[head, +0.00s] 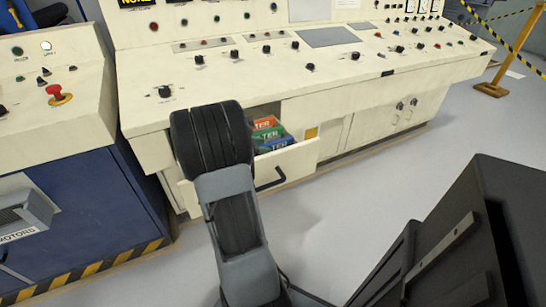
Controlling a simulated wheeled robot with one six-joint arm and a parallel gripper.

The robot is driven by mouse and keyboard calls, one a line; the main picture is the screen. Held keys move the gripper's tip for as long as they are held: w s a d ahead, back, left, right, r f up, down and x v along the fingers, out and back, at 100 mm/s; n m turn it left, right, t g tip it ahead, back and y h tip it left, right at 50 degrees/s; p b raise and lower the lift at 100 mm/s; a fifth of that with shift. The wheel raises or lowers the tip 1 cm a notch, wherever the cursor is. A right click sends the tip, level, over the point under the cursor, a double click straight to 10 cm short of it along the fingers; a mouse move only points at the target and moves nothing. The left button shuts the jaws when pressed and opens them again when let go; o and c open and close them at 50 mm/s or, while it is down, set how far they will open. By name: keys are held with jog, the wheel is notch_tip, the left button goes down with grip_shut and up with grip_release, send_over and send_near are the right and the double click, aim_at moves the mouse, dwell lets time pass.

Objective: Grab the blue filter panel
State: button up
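An open drawer (300,158) juts from the cream console, its left part hidden behind my arm. Several boxed panels stand in it, with lettering ending in "TER". An orange-red one (266,123) is at the back and a green one (268,134) is in front of it. The blue filter panel (276,146) appears to be the blue-teal one nearest the drawer front, and its left side is covered by my arm. My arm rises in front of the drawer; my gripper is hidden behind it or out of view.
The cream console (330,85) with knobs stands behind the drawer. A blue cabinet (85,205) with a red button (55,91) on top is close on the left. Grey floor (350,205) is open to the right of the drawer. A yellow barrier post (508,60) stands far right.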

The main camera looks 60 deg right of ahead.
grip_shut()
dwell(0.4)
